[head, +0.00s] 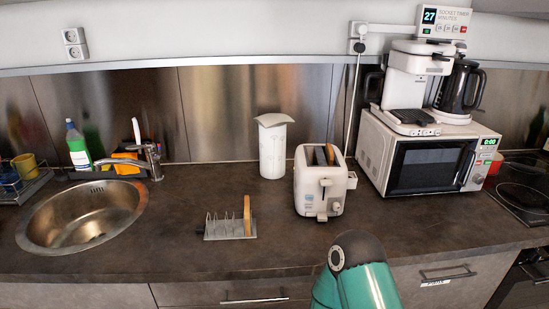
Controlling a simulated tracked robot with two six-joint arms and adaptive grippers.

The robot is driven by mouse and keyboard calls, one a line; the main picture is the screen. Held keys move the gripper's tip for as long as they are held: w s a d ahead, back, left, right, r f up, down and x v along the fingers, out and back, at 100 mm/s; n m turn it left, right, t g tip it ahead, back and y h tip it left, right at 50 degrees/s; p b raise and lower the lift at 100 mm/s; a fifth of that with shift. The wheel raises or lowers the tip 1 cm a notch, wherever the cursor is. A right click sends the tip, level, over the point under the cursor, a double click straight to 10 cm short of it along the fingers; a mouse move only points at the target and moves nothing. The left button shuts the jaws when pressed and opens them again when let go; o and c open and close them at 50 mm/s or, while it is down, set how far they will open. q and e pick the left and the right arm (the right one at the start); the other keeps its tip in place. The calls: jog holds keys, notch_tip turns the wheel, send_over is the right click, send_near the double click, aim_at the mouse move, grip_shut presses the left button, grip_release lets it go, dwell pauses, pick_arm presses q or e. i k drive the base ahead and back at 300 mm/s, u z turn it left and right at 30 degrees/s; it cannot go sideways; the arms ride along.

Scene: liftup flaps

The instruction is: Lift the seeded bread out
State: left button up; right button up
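A cream toaster (308,190) stands on the counter right of centre. The top of a brown bread slice (329,154) shows in its slot; most of it is hidden inside. A wire toast rack (222,229) stands to the left and nearer, with another upright slice (247,214) at its right end. Seeds cannot be made out on either slice. A teal link of one of my arms rises at the bottom, in front of the toaster. Neither gripper shows.
A white canister (272,150) stands behind, left of the toaster. A microwave (420,165) with a coffee maker (405,85) on top stands to the right. The sink (85,215) is at the left. Counter between sink and rack is clear.

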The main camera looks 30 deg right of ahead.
aim_at(328, 153)
jog(key=u, duration=0.55)
jog(key=k, duration=1.35)
jog(key=z, duration=0.75)
jog(key=i, duration=0.75)
jog(key=z, duration=0.05)
